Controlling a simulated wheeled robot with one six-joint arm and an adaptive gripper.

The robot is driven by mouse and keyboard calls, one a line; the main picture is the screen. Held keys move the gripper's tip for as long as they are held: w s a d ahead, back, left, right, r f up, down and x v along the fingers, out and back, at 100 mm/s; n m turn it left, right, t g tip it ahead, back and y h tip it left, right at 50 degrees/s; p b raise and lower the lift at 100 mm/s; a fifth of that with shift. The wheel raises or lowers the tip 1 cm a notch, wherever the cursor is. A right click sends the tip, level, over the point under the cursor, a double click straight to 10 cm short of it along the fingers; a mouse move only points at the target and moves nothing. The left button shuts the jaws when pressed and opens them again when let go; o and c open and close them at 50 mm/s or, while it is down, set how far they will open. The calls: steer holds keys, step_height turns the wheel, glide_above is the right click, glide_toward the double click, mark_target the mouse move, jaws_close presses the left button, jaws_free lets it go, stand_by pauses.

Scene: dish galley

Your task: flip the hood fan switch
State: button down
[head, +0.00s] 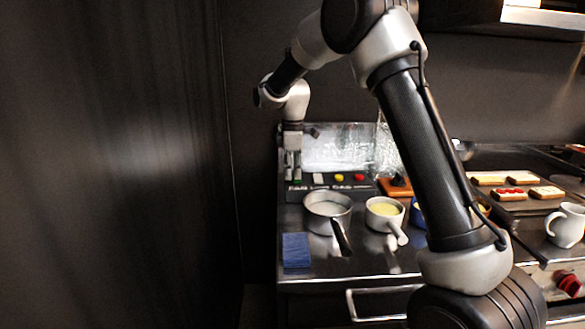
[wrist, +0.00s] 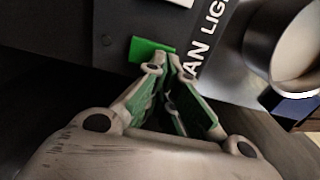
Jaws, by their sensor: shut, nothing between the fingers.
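The dark control panel (head: 328,187) stands at the back left of the counter, with a green, a white, a yellow and a red control in a row. The green switch (wrist: 150,48) lies beside the lettering "AN LIGH" (wrist: 205,40) in the wrist view; the start of the first word is hidden. My gripper (head: 293,178) points down over the panel's left end. In the wrist view my gripper (wrist: 168,60) is shut and empty, its tips right at the green switch and partly covering it. I cannot tell whether they touch, or which way the switch is set.
A saucepan (head: 322,222) stands in front of the panel, with a smaller white pot (head: 384,216) to its right. A blue cloth or pad (head: 296,250) lies at the front left. A dark wall (head: 120,170) rises on the left. A white jug (head: 566,226) stands at right.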

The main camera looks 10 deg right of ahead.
steer(key=shift+s+f, duration=0.1)
steer(key=shift+f, duration=0.25)
stand_by(0.3)
steer(key=shift+w+d+r, duration=0.1)
steer(key=shift+w+r, duration=0.25)
steer(key=shift+w, duration=0.4)
steer(key=shift+r, duration=0.1)
step_height(320, 180, up, 12)
stand_by(0.5)
